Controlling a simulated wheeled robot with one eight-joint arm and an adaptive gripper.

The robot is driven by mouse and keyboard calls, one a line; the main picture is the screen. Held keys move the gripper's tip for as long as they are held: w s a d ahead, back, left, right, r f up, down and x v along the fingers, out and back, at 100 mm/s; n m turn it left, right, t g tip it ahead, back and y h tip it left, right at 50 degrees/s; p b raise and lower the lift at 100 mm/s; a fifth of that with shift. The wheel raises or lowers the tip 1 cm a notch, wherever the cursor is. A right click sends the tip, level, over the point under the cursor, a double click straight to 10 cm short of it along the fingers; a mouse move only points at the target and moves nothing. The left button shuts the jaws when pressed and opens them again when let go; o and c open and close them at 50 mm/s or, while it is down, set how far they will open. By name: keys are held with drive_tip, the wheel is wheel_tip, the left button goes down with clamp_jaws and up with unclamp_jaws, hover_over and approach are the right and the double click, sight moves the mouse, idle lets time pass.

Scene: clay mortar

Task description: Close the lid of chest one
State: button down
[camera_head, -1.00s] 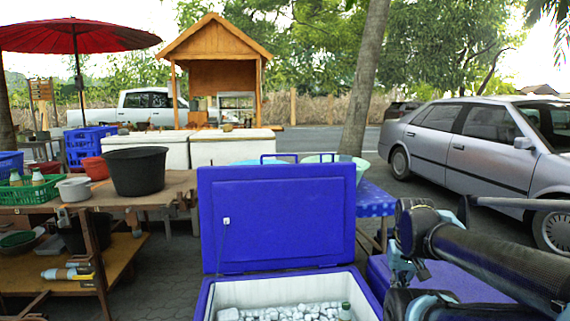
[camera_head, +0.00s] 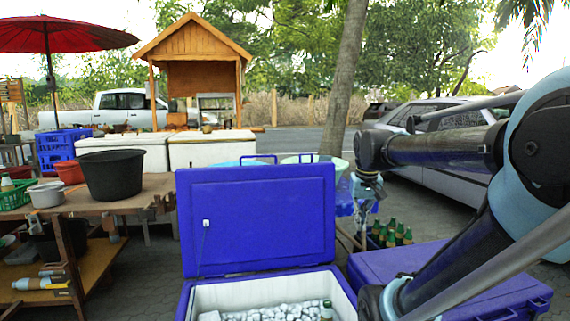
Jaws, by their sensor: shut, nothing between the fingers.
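A blue chest stands at the bottom centre with its lid (camera_head: 265,222) open and upright at the back. Its white-lined box (camera_head: 210,296) holds ice and a green bottle (camera_head: 326,311). I cannot tell from any label which chest is chest one. My gripper (camera_head: 362,238) hangs down from the wrist just right of the open lid's right edge in the picture. It is shut and empty, and appears apart from the lid. A second blue chest (camera_head: 395,262) with a closed lid is at the right, partly hidden by my arm.
Green bottles (camera_head: 397,235) stand in a crate behind the second chest, close to my gripper. A wooden table (camera_head: 110,200) with a black tub (camera_head: 113,175) is at the left. White coolers (camera_head: 208,150), a tree trunk (camera_head: 342,90) and a silver car (camera_head: 440,172) are farther back.

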drive_tip(key=w+a+r, duration=0.3)
drive_tip(key=w+r, duration=0.3)
drive_tip(key=w, duration=0.4)
drive_tip(key=w+a+r+n, duration=0.1)
drive_tip(key=w+a+r, duration=0.3)
drive_tip(key=w+r, duration=0.5)
drive_tip(key=w+a+r, duration=0.3)
drive_tip(key=w+r, duration=0.1)
drive_tip(key=w, duration=0.8)
drive_tip(key=w+a+f+n, duration=0.1)
drive_tip(key=w+a+f, duration=0.1)
drive_tip(key=w+a, duration=0.9)
drive_tip(key=w+a+f, duration=0.1)
drive_tip(key=w+a, duration=0.7)
drive_tip(key=w, duration=0.7)
wheel_tip(320, 180, down, 9)
drive_tip(key=s, duration=0.1)
drive_tip(key=shift+s+d+f+y, duration=0.2)
drive_tip(key=shift+s+d+y, duration=0.1)
drive_tip(key=shift+d, duration=0.1)
